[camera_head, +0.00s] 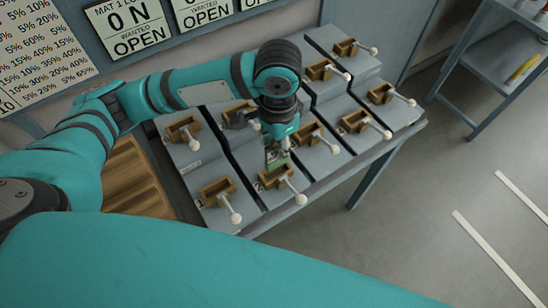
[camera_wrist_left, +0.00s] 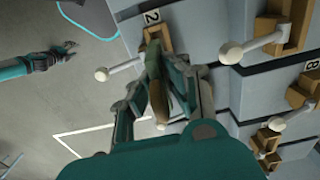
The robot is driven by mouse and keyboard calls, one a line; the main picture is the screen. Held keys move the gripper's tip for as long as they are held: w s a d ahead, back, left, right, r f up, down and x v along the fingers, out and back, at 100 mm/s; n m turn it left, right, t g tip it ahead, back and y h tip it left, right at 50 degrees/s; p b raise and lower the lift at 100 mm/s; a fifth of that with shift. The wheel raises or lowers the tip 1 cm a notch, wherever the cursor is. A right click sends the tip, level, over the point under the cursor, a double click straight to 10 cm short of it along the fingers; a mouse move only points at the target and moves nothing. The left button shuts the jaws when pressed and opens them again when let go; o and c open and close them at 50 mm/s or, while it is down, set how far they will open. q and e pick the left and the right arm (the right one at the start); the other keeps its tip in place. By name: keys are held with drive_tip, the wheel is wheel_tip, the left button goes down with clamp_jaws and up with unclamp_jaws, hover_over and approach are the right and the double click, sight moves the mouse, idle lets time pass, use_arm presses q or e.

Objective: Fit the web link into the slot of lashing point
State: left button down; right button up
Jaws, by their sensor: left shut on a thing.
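My left gripper (camera_head: 278,150) points down over the lashing point marked 2 (camera_head: 270,180), a small brown slotted box with a white-knobbed lever. It is shut on the web link (camera_head: 275,162), a flat greenish piece. In the left wrist view the web link (camera_wrist_left: 153,60) stands between the fingers (camera_wrist_left: 158,95), its far end at the lashing point (camera_wrist_left: 158,36). I cannot tell whether that end is inside the slot or just above it. Another teal arm with a dark gripper (camera_wrist_left: 66,50), probably my right, hangs over the floor; its fingers are too small to read.
Several similar brown boxes with levers stand on stepped grey blocks, including one marked 1 (camera_head: 214,191) to the left. One behind holds a dark piece (camera_head: 240,116). A wooden slatted surface (camera_head: 138,180) lies left. A grey shelf (camera_head: 492,62) stands right; the floor between is clear.

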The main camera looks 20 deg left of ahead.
sight(276, 162)
use_arm(q)
drive_tip(key=shift+d+f, duration=0.1)
drive_tip(key=shift+f, duration=1.4)
drive_tip(key=f, duration=0.3)
drive_tip(key=shift+a+f+p, duration=0.2)
drive_tip(key=shift+a+p, duration=0.05)
drive_tip(key=shift+p, duration=0.1)
drive_tip(key=c, duration=1.4)
unclamp_jaws()
drive_tip(key=shift+f, duration=0.1)
drive_tip(key=shift+o, duration=0.2)
use_arm(e)
drive_tip(key=shift+w+a+r, duration=0.2)
drive_tip(key=shift+w+r, duration=0.1)
drive_tip(key=shift+r, duration=0.15)
use_arm(q)
wheel_tip(276, 162, up, 12)
drive_tip(key=shift+r+b, duration=0.15)
drive_tip(key=shift+b, duration=0.6)
use_arm(e)
drive_tip(key=shift+a+f, duration=0.35)
drive_tip(key=shift+f, duration=0.4)
